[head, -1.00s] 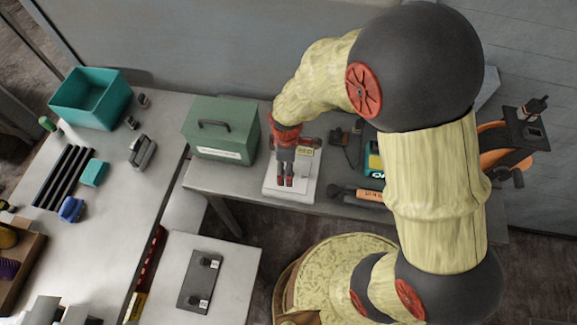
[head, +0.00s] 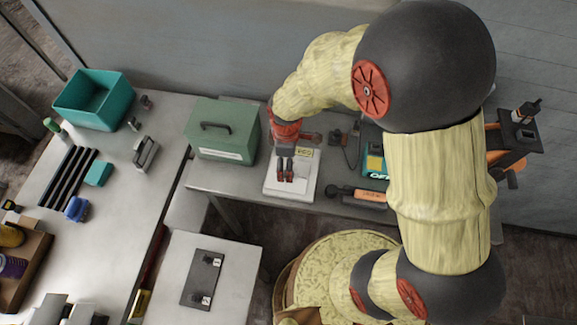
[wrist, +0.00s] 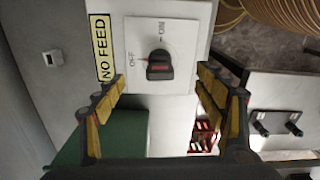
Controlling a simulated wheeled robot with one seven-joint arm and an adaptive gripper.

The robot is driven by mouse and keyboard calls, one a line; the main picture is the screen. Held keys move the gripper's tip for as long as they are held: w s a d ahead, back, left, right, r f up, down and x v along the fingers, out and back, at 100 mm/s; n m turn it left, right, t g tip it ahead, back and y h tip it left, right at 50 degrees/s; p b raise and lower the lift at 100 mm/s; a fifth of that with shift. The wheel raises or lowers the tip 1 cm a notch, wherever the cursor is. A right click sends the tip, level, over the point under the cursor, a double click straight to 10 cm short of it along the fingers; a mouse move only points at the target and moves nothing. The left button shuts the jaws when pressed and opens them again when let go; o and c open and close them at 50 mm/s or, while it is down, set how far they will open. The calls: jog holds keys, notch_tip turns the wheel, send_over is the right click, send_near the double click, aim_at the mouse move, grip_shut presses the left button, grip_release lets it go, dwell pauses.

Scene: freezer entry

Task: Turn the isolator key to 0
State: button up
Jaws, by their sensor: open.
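The isolator key is a dark knob (wrist: 160,66) with a red mark, on a white plate (wrist: 184,40) lettered OFF and ON. In the wrist view OFF stands left of the knob and ON above it. In the head view my gripper (head: 285,172) is over the white isolator box (head: 292,197) and hides the key.
A yellow NO FEED label (wrist: 103,48) is beside the plate. A green case (head: 222,133) stands left of the isolator box on the grey bench. An orange-handled tool (head: 370,196) and a teal-and-yellow device (head: 375,165) lie to the right. A small table (head: 235,250) is in front.

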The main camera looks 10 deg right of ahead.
jog(key=shift+r+p, duration=1.1)
jog(key=shift+r, duration=0.55)
notch_tip(320, 180, up, 12)
